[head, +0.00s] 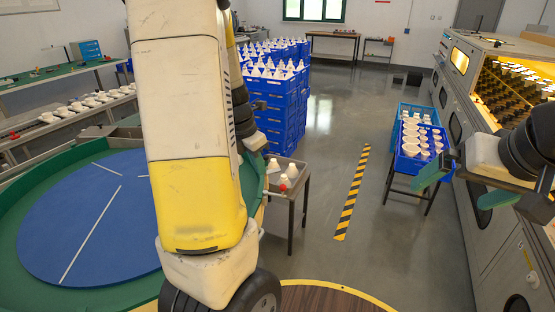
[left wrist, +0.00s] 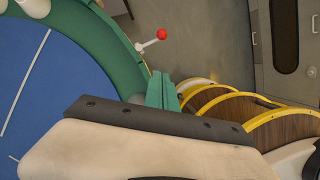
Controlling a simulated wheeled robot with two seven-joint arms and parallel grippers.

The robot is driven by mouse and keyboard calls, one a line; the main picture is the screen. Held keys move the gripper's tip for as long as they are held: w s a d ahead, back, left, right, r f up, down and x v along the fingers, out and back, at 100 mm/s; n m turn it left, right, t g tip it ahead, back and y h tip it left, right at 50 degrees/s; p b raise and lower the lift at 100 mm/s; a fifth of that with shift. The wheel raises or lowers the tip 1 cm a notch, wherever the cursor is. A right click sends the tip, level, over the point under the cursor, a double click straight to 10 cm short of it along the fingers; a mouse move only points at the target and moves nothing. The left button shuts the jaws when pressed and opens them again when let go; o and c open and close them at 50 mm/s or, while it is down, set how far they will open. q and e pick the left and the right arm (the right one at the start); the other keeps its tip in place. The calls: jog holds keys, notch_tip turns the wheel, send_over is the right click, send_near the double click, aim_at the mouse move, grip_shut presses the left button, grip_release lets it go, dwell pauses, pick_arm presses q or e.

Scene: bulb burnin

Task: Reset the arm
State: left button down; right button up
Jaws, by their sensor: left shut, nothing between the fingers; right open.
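A blue crate of white bulbs (head: 416,165) stands on a small table near my right gripper. A grey side table (head: 299,184) with a few white bulbs is beside the round blue table (head: 95,215). Stacked blue crates (head: 280,100) stand behind. The floor between has a striped strip (head: 352,190).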

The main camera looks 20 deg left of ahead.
pick_arm(q)
jog(key=s+d+r+m+t, duration=0.1)
jog(key=s+d+r+m, duration=0.6)
jog(key=m, duration=0.8)
jog(key=s+d+r+m+t, duration=0.2)
jog(key=s+d+r+m, duration=0.5)
jog(key=m, duration=0.8)
jog(key=s+r, duration=0.1)
jog(key=s, duration=0.2)
jog(key=shift+d+r+m, duration=0.15)
jog(key=shift+d+m, duration=0.05)
jog(key=shift+m, duration=0.1)
